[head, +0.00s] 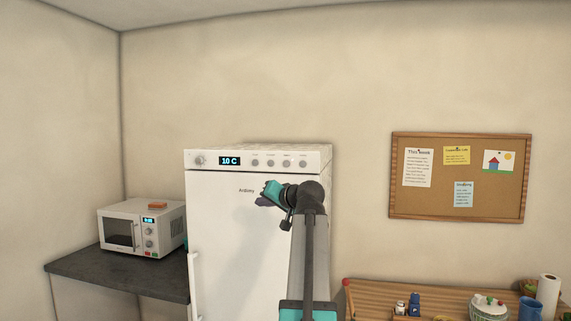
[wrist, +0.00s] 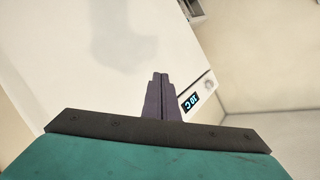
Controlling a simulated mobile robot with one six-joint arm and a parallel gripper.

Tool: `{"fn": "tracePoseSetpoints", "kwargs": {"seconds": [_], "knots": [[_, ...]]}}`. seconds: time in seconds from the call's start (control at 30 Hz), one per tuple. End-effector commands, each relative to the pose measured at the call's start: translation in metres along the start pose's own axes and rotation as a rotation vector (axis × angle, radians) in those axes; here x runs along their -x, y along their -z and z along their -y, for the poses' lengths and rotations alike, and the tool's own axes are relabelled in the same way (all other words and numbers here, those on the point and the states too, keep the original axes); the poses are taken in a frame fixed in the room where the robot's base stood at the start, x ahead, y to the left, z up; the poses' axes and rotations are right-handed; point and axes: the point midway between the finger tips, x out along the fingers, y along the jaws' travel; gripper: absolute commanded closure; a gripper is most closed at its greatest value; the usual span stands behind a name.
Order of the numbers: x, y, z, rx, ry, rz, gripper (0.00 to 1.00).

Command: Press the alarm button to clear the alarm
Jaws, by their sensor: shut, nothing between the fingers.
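A white fridge (head: 225,225) stands against the back wall. Its top panel (head: 216,160) has a knob (head: 199,160) at the left, a lit display (head: 230,160) reading "10 C", and several small round buttons (head: 270,163) to the right; their labels are too small to read. My gripper (head: 264,201) is in front of the upper door, below the buttons. In the wrist view my gripper's fingers (wrist: 158,78) are shut and empty, with the display (wrist: 191,102) and knob (wrist: 209,84) beside them. The buttons do not show clearly in the wrist view.
A microwave (head: 142,228) with an orange block on top stands on a dark counter (head: 120,272) at left. A wooden table (head: 375,294) with jars, a blue mug and a paper roll is at lower right. A corkboard (head: 460,208) hangs on the wall.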

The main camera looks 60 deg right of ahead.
Motion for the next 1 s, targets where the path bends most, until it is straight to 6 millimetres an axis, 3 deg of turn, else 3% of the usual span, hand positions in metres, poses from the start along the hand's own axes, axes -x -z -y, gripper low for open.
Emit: {"fn": "tracePoseSetpoints", "kwargs": {"seconds": [0.03, 0.1, 0.33, 0.5, 1.0], "knots": [[0.016, 0.022, 0.006, 0.004, 0.002, -0.029, 1.00], [0.034, 0.044, 0.013, 0.008, 0.010, -0.063, 1.00], [0.076, 0.088, 0.029, 0.020, 0.023, -0.135, 1.00], [0.085, 0.096, 0.033, 0.022, 0.026, -0.149, 1.00], [0.081, 0.099, 0.031, 0.022, 0.026, -0.149, 1.00]]}}
